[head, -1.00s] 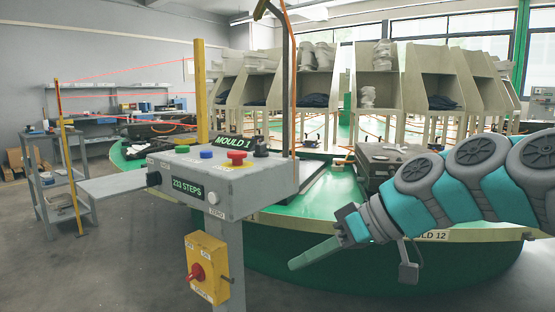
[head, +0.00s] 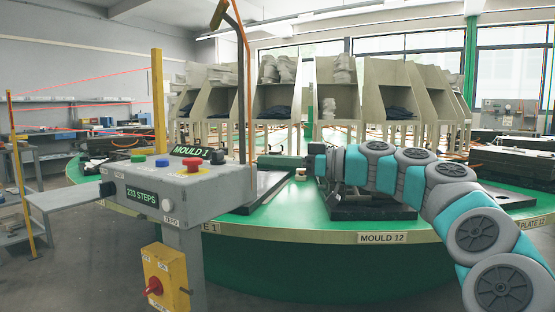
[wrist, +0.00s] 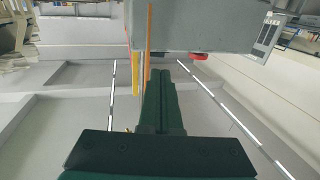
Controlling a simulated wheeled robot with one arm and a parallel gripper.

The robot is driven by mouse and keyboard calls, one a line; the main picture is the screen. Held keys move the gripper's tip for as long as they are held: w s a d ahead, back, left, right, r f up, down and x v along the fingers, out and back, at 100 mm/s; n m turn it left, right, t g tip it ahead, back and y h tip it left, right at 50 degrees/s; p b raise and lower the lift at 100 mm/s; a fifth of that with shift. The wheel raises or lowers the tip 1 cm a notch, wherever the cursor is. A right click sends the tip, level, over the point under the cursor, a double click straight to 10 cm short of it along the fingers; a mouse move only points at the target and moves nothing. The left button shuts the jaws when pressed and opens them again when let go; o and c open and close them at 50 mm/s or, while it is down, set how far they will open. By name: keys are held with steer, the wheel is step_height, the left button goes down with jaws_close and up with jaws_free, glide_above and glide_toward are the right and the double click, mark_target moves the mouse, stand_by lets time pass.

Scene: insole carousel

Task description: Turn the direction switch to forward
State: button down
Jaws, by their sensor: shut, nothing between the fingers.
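The grey control box (head: 165,185) stands on a post at left, with green, blue and red buttons on top. A black knob (head: 218,157) sits at the top's back right corner, and another black knob (head: 107,188) is on the front's left end. I cannot read which is the direction switch or its setting. My gripper (head: 262,160) is shut and empty, pointing left, right of the box and apart from it in the picture. In the wrist view, my shut fingers (wrist: 161,75) point toward the grey box (wrist: 205,25), which fills the top.
A yellow box with a red rotary switch (head: 155,287) hangs on the post below. A thin dark upright (head: 241,90) stands behind the box, left of my gripper. The green carousel (head: 300,222) with moulds and racks fills the middle and right.

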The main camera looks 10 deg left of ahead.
mark_target(218, 157)
steer(key=a, duration=0.3)
steer(key=w+a+p, duration=0.1)
steer(key=a, duration=0.5)
steer(key=shift+w+a+p, duration=0.15)
steer(key=shift+a+p, duration=0.15)
steer(key=shift+f+b, duration=0.1)
steer(key=shift+b, duration=0.6)
steer(key=shift+m+t+b, duration=0.3)
steer(key=shift+t, duration=0.1)
